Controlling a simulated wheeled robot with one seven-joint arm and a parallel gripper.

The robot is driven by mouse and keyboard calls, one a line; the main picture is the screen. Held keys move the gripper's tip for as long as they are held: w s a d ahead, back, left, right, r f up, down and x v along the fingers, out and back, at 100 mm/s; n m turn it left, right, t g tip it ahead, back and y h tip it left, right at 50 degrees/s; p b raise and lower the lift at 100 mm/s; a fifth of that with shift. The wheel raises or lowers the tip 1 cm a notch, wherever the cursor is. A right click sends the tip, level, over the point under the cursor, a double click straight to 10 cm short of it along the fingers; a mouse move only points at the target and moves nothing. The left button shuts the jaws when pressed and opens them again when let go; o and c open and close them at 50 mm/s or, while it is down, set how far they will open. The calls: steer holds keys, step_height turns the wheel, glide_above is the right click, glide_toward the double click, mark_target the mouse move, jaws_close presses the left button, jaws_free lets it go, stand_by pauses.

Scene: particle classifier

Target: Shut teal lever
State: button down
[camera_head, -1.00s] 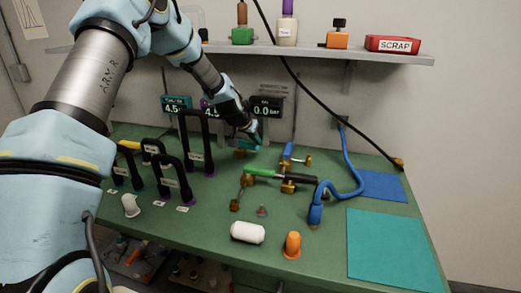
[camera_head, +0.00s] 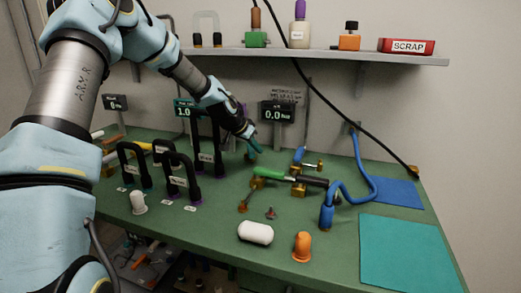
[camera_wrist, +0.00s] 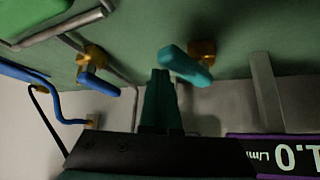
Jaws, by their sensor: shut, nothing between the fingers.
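The teal lever (camera_wrist: 190,68) shows in the wrist view on a brass valve (camera_wrist: 203,50), upside down in that picture. Its handle slants down to the right. My gripper's dark teal fingers (camera_wrist: 161,75) are together and empty.
A blue lever (camera_wrist: 98,80) on brass stands left in the wrist view. A purple-framed display (camera_wrist: 285,155) reads 1.0. In the head view, a green-handled lever (camera_head: 273,173) and blue hose (camera_head: 352,190) lie right of my gripper. Black arches (camera_head: 175,180) stand left.

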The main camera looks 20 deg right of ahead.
steer(key=shift+a, duration=0.45)
steer(key=shift+w+a, duration=0.1)
stand_by(0.4)
steer(key=d, duration=0.1)
steer(key=s+d, duration=0.2)
steer(key=shift+d+b, duration=0.35)
steer(key=shift+d, duration=0.05)
steer(key=w+a+r+b, duration=0.1)
steer(key=w+a+r, duration=0.2)
steer(key=a+r, duration=0.2)
step_height(320, 180, up, 3)
steer(key=shift+a+f, duration=0.1)
steer(key=shift+a, duration=0.3)
